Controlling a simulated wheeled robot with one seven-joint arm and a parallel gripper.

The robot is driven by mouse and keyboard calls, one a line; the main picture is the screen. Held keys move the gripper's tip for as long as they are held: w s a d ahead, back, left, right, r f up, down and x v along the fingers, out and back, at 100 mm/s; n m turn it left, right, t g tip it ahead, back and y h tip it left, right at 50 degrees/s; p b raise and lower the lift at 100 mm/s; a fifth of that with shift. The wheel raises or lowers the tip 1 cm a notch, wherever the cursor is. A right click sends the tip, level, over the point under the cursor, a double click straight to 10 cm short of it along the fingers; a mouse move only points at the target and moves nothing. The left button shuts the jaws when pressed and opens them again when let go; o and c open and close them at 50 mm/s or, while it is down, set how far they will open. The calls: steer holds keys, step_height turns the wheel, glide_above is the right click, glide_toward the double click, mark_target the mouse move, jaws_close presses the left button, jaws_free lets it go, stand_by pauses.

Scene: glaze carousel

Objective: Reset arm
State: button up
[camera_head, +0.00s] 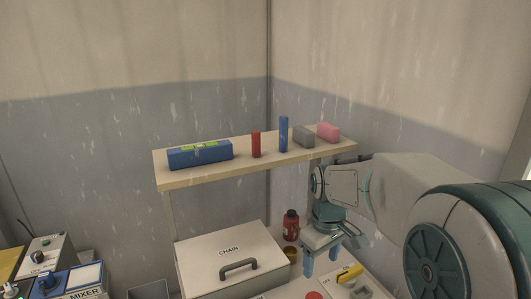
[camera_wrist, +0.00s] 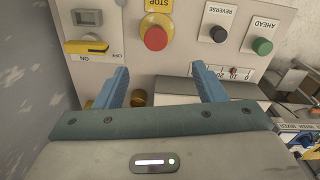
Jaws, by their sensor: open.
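My gripper (camera_head: 321,261) is open and empty, with its blue fingers pointing down beside the control panel (camera_head: 374,290) at the lower right. In the wrist view the two fingers of my gripper (camera_wrist: 160,72) are spread apart, with nothing between them. They reach toward the panel face (camera_wrist: 183,40), which has a red STOP button (camera_wrist: 154,37), a black REVERSE button (camera_wrist: 218,34), a green AHEAD button (camera_wrist: 262,46) and a yellow lever (camera_wrist: 86,47) by the word ON. I cannot tell if a finger touches the panel.
A white CHAIN box (camera_head: 205,258) stands left of my gripper, with a red bottle (camera_head: 290,228) behind. Above, a wooden shelf (camera_head: 170,183) holds a blue case (camera_head: 190,158) and several small blocks. A MIXER box (camera_head: 80,280) is at lower left. Walls meet behind.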

steer(key=s+m+t, duration=0.2)
steer(key=s+m, duration=0.4)
steer(key=s, duration=0.9)
steer(key=shift+r+m+t, duration=0.15)
steer(key=shift+m+t, duration=0.15)
steer(key=shift+c, duration=0.3)
steer(key=c, duration=0.5)
steer(key=shift+a, duration=0.1)
steer(key=shift+c, duration=0.2)
